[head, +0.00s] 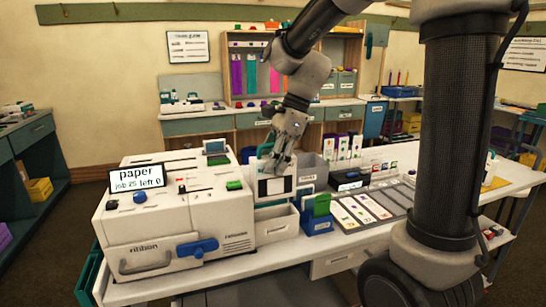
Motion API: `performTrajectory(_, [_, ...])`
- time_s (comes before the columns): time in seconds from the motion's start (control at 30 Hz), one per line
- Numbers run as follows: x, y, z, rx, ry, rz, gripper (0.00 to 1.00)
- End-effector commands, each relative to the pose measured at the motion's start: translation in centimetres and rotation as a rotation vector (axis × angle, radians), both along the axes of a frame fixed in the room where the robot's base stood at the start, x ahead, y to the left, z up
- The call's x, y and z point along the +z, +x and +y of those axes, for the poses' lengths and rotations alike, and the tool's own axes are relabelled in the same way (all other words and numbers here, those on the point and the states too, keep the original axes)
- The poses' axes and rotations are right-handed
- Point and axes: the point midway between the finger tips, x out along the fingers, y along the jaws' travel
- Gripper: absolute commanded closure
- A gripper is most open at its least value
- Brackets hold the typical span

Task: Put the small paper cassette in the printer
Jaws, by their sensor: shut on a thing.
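The printer (200,205) is the large white machine at the left of the white table. Its display (136,179) reads "paper" and "job 25 left 0". Its front has a panel marked "ribbon" and a blue lever (197,248). My gripper (281,165) points down just right of the printer and is shut on a small white cassette (272,188) with dark markings. I take it for the small paper cassette. It is held about upright above a white open bin (275,226); whether it touches the bin or the printer cannot be told. The fingertips are partly hidden.
Right of the bin stand a blue box (317,226) with green cards and a grey tray (365,208) of white strips. A grey bin (311,168) and several upright cards stand behind.

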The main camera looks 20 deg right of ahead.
Motion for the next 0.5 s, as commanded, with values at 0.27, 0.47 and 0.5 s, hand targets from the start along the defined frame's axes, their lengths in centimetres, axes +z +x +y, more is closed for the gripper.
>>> performTrajectory(0.27, [-2.3, 0.0, 0.0, -0.001, 0.000, 0.000, 0.99])
performTrajectory(0.47, [-3.3, 0.0, 0.0, -0.001, 0.000, -0.001, 0.99])
performTrajectory(0.5, [-3.5, 0.0, 0.0, -0.001, 0.000, 0.000, 0.99])
